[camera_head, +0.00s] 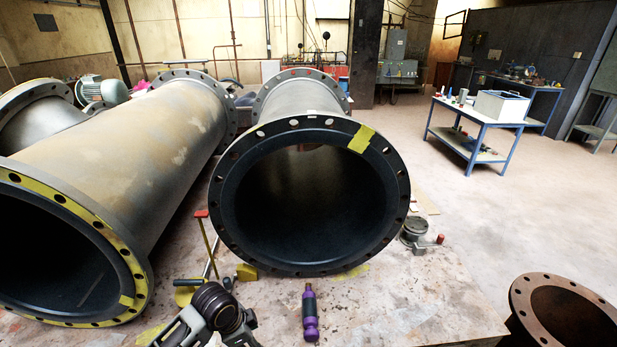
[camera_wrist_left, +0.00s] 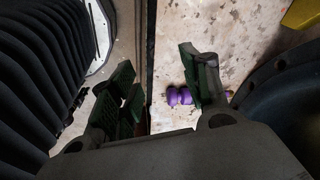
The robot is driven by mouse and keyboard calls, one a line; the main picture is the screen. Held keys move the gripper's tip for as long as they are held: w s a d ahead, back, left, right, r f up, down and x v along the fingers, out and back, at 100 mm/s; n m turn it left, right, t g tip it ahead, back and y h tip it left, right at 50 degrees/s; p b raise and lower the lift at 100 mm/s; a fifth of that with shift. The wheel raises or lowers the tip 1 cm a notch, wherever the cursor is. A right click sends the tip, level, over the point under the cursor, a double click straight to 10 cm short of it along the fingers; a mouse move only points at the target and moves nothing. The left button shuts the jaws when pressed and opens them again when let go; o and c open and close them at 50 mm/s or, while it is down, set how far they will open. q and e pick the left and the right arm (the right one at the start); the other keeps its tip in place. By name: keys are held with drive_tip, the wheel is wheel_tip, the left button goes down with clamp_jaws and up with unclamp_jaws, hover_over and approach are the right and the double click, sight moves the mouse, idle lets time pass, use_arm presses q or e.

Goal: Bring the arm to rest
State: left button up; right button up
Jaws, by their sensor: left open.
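My left gripper (camera_wrist_left: 158,72) is open in the left wrist view, its two green-padded fingers spread apart with nothing held between them. Beyond the fingers, the front edge of the work surface (camera_wrist_left: 172,30) runs down the picture. A purple and black tool (camera_wrist_left: 180,96) lies on that surface, partly hidden by the right finger. In the head view the same purple tool (camera_head: 310,315) lies in front of the middle pipe. Part of my left arm shows at the bottom, left of the tool; its fingers cannot be made out there. My right gripper is in neither view.
A large pipe with a dark lining (camera_head: 310,270) stands behind the tool; another with a yellow-marked flange (camera_head: 135,265) lies left. A red-topped yellow clamp (camera_head: 204,232) and a small metal fitting (camera_head: 415,232) are nearby. A rusty flange (camera_head: 520,295) is lower right.

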use_arm(q)
drive_tip(key=shift+s+a+r+n+t+y, duration=0.85)
drive_tip(key=shift+s+a+r+n, duration=0.9)
drive_tip(key=shift+s+a+n, duration=2.65)
drive_tip(key=s+f+n+g, duration=0.1)
drive_tip(key=s+f, duration=0.1)
drive_tip(key=f, duration=1.5)
drive_tip(key=s+f+n, duration=0.1)
drive_tip(key=s+f, duration=0.1)
drive_tip(key=f, duration=1.5)
drive_tip(key=s+a+f, duration=0.2)
drive_tip(key=s+f, duration=0.7)
drive_tip(key=s, duration=0.1)
drive_tip(key=s+a+f+g, duration=0.1)
drive_tip(key=s+a+f, duration=0.2)
drive_tip(key=s+f, duration=0.6)
drive_tip(key=shift+s+a+f, duration=0.25)
drive_tip(key=shift+s+f, duration=0.15)
drive_tip(key=shift+s, duration=0.65)
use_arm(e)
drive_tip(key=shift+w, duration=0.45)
